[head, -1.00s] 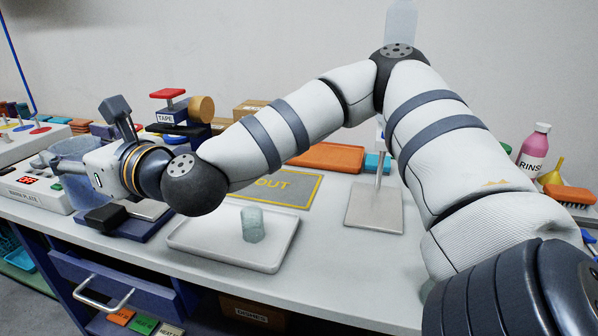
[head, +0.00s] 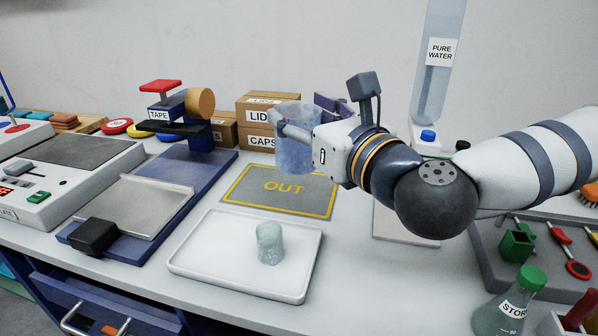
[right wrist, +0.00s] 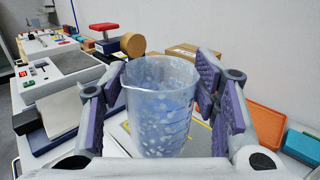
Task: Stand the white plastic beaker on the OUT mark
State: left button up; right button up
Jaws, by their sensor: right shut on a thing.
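The plastic beaker (head: 294,155), translucent whitish-blue with a pouring lip, is upright in my right gripper (head: 308,122). In the right wrist view the beaker (right wrist: 160,108) sits between the purple finger pads of my right gripper (right wrist: 163,95), which is shut on it. The OUT mark (head: 240,192) is a grey rectangle with a yellow border and lettering on the bench. In the head view the beaker overlaps the mark's back right part and seems held above the bench; its exact height is hard to tell. My left gripper is not in view.
A white tray (head: 190,262) with a small greenish glass beaker (head: 269,243) lies in front of the mark. Cardboard boxes (head: 258,112) stand behind it. A blue tape stand (head: 195,165) is left, and a clear PURE WATER column (head: 440,85) is back right.

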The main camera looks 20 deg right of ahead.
jog(key=w+f+b, duration=0.1)
jog(key=f, duration=0.2)
jog(key=shift+w+b, duration=0.4)
jog(key=shift+w+d+f+b, duration=0.15)
jog(key=shift+w+b, duration=0.3)
jog(key=shift+w, duration=0.65)
jog(key=w+f, duration=0.3)
jog(key=w+f+b, duration=0.1)
jog(key=w+f, duration=0.2)
jog(key=w+d+f+b, duration=0.1)
jog(key=w+f, duration=0.2)
jog(key=shift+w+f, duration=0.2)
jog(key=shift+f, duration=0.05)
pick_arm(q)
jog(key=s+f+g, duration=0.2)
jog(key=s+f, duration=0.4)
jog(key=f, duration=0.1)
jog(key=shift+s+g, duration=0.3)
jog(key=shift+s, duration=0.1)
pick_arm(e)
jog(key=shift+a+f, duration=0.1)
jog(key=shift+f, duration=0.2)
jog(key=shift+f, duration=0.2)
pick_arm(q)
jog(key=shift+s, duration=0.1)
pick_arm(e)
jog(key=o, duration=1.4)
jog(key=shift+s, duration=0.1)
jog(key=shift+c, duration=0.2)
